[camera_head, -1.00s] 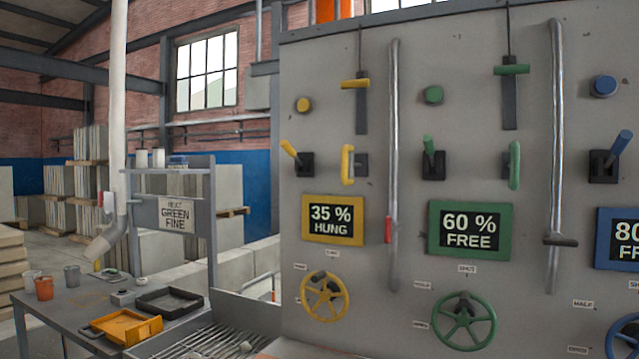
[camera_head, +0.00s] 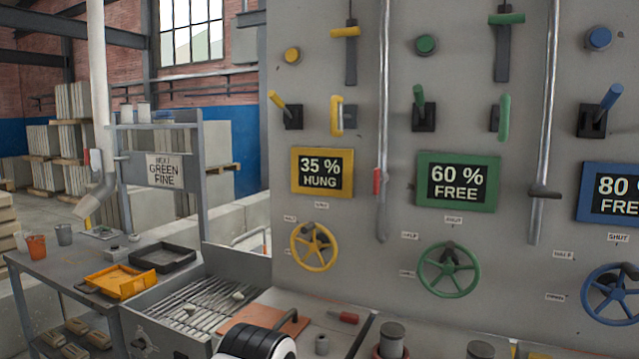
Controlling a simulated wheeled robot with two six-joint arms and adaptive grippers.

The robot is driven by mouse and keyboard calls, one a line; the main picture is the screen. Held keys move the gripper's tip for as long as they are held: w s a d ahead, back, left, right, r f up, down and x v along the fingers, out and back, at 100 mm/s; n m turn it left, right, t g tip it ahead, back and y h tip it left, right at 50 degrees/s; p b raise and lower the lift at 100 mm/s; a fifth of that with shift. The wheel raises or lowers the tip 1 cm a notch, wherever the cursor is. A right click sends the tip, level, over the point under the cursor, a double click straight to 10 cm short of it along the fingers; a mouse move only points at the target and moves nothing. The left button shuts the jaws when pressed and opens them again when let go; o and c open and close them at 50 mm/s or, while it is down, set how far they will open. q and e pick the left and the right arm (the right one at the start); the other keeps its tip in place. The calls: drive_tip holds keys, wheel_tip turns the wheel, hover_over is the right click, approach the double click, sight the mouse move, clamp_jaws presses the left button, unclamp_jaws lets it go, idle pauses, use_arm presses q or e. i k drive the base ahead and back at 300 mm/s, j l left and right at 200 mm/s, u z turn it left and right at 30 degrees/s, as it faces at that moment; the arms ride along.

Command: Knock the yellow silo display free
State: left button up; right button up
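The yellow silo display (camera_head: 322,173) on the grey panel reads "35 % HUNG". Above it are a yellow round button (camera_head: 292,55), a yellow lever (camera_head: 279,101) tilted up to the left, a yellow upright handle (camera_head: 337,116) and a yellow crossbar (camera_head: 345,31) on a dark slide. Below it is a yellow handwheel (camera_head: 314,247). The green display (camera_head: 458,182) reads "60 % FREE". The blue display (camera_head: 614,193) at the right edge is cut off, reading "80" and "FRE". No fingers of either gripper show.
A grating (camera_head: 190,301) and a ledge with an orange-brown board (camera_head: 250,325), a red-handled tool (camera_head: 343,317) and dark cylinders (camera_head: 391,338) lie below the panel. A side table at left holds a yellow tray (camera_head: 119,281) and a black tray (camera_head: 162,257). Vertical pipes (camera_head: 383,120) stand between panel columns.

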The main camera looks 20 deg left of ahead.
sight(293, 55)
drive_tip(key=i+j, duration=0.1)
drive_tip(key=j, duration=0.35)
drive_tip(key=i+j, duration=0.1)
drive_tip(key=j, duration=0.3)
drive_tip(key=i+j, duration=0.15)
drive_tip(key=j, duration=0.3)
drive_tip(key=i+j, duration=0.1)
drive_tip(key=j, duration=0.3)
drive_tip(key=i+j, duration=0.1)
drive_tip(key=j, duration=0.35)
